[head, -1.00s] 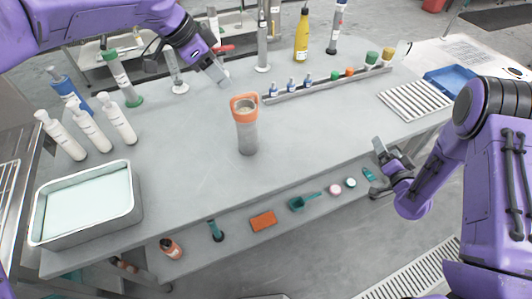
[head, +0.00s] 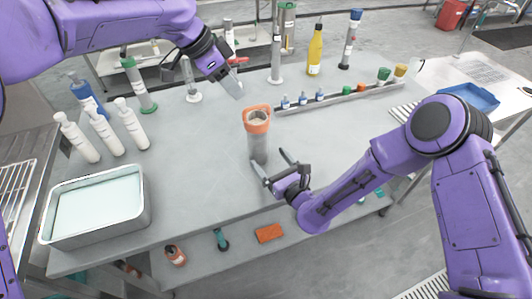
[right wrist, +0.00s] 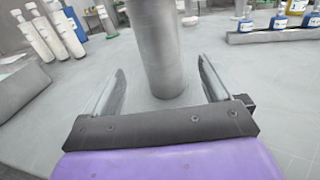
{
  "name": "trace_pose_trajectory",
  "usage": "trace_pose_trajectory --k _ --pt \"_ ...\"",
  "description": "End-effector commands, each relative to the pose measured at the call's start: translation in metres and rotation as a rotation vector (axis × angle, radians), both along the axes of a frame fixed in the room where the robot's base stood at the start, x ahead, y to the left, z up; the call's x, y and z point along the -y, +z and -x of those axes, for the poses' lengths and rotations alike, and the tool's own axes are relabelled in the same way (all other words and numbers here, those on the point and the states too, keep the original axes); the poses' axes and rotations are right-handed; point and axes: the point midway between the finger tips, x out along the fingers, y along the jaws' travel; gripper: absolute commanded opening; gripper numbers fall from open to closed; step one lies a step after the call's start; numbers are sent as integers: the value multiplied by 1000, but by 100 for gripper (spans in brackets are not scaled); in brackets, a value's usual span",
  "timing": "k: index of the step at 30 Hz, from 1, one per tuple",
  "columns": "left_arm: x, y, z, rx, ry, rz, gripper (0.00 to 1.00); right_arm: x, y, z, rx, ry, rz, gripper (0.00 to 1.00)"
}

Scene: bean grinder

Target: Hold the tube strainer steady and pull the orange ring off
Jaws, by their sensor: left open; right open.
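The tube strainer (head: 258,150) stands upright on the grey table, a grey cylinder with the orange ring (head: 257,119) around its top. Its grey body also shows in the right wrist view (right wrist: 157,50), ahead of and between the fingers; the ring is out of that view. My right gripper (head: 271,168) is open, low beside the tube's base, with its fingers pointing at it. In the right wrist view the open fingers (right wrist: 162,92) show a gap on both sides of the tube. My left gripper (head: 237,85) is above and left of the ring, apart from it.
A metal tray (head: 95,235) of pale liquid and several white bottles (head: 102,132) stand at the left. A rack of small bottles (head: 335,101), a yellow bottle (head: 315,50) and cylinders stand behind. The table around the tube is clear.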

Motion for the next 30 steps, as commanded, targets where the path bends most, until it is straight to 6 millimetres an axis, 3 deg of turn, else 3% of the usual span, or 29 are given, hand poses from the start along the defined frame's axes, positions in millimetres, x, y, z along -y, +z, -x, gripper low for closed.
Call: trace_pose_trajectory --k 6,12,22,23,28,29,30 --pt "0 0 0 0 0 0 43 -23 0 -42 4 1 3 92" --pt "0 0 0 0 0 0 43 -37 0 -68 2 0 4 92" --pt "0 0 0 0 0 0 43 -41 0 -75 1 -1 4 92" --pt "0 0 0 0 0 0 43 -41 0 -75 1 -1 4 89" --pt "0 0 0 0 0 0 43 -40 0 -74 1 -1 4 34" --pt "0 0 0 0 0 0 43 -40 0 -74 1 -1 4 26" --pt "0 0 0 0 0 0 49 -40 0 -74 2 -1 5 26"
